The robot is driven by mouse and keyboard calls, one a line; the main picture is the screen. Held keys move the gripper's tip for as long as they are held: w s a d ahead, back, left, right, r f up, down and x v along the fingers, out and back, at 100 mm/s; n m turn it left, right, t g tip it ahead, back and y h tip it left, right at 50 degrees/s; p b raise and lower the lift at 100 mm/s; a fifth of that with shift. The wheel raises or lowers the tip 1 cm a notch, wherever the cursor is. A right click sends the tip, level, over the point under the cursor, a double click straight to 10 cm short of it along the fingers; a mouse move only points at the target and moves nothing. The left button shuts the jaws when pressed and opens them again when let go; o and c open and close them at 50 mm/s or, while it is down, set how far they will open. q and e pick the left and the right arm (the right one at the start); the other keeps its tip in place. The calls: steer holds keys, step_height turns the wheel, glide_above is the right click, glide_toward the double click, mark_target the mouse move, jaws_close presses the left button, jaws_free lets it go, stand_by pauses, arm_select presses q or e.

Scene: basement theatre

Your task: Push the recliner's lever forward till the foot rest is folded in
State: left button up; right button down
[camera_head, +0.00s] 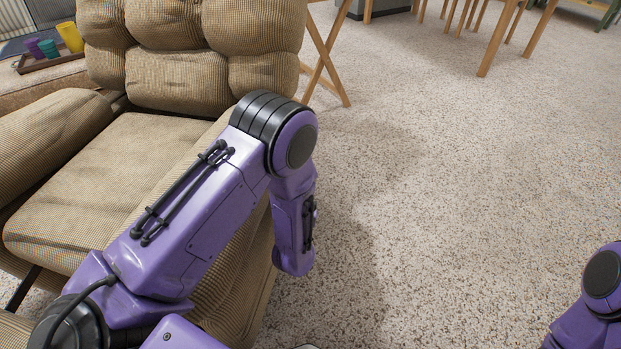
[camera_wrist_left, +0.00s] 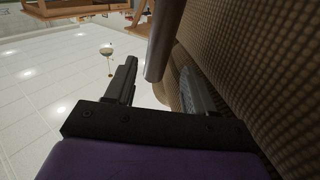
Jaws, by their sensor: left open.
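The tan checked recliner (camera_head: 120,165) fills the left of the head view. Part of its foot rest (camera_head: 12,332) shows at the bottom left corner, out in front of the seat, with a dark metal bar (camera_head: 22,288) in the gap. My left arm reaches over the recliner's near side, and its gripper is hidden in the head view. In the left wrist view my left gripper (camera_wrist_left: 158,72) is open beside the recliner's fabric side (camera_wrist_left: 265,70). A grey-brown bar, seemingly the lever (camera_wrist_left: 166,40), reaches down between its fingers. Whether they touch it I cannot tell. My right gripper is out of view.
A side surface (camera_head: 40,92) left of the recliner bears a tray (camera_head: 50,62) with coloured cups. A folding wooden stand (camera_head: 325,60) is behind the recliner, and wooden furniture legs (camera_head: 500,40) stand at the back. The speckled carpet (camera_head: 440,180) on the right is clear.

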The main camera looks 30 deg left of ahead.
arm_select(q)
steer(key=b+x, duration=0.1)
steer(key=x, duration=0.4)
steer(key=shift+w+f, duration=0.15)
steer(key=shift+w, duration=0.15)
steer(key=shift+w+a, duration=0.2)
steer(key=shift+w, duration=0.4)
